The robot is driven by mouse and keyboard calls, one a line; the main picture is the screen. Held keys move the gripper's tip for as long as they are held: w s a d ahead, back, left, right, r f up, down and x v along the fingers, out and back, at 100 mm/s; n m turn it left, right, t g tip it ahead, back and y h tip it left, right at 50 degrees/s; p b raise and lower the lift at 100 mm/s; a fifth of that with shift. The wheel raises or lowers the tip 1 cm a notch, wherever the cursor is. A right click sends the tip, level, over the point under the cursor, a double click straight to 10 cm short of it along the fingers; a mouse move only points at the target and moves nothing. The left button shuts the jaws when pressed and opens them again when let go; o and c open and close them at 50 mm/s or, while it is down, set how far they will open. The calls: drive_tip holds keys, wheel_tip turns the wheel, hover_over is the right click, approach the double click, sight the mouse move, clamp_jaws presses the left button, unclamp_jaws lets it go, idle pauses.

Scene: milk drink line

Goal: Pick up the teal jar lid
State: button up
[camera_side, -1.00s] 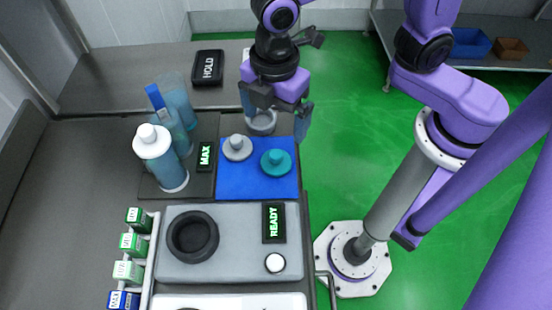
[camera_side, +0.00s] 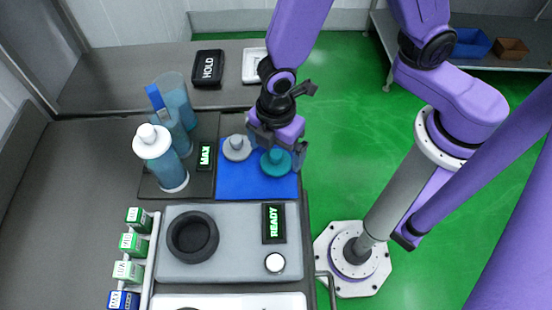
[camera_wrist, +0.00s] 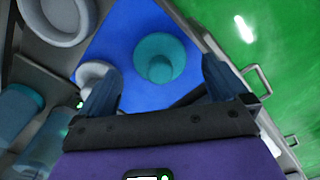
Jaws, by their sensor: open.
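The teal jar lid (camera_side: 275,163) lies on the blue mat (camera_side: 232,187), a round disc with a raised knob. In the wrist view the teal lid (camera_wrist: 160,58) shows beyond and between the two fingertips. My gripper (camera_side: 276,160) is open and just above the lid, pointing down, and partly hides its far side. In the wrist view my gripper (camera_wrist: 163,78) has its fingers wide apart with nothing between them; I cannot tell whether they reach the lid's height.
A grey lid (camera_side: 237,148) lies left of the teal one, close to my left finger. Bottles (camera_side: 157,160) stand further left on a dark tray. The MAX sign (camera_side: 205,156), READY sign (camera_side: 274,223) and black ring (camera_side: 192,237) are nearby. Green floor lies to the right.

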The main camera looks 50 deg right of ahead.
drive_tip(key=shift+f, duration=1)
drive_tip(key=shift+c, duration=0.3)
drive_tip(key=c, duration=1.2)
drive_tip(key=shift+r, duration=0.1)
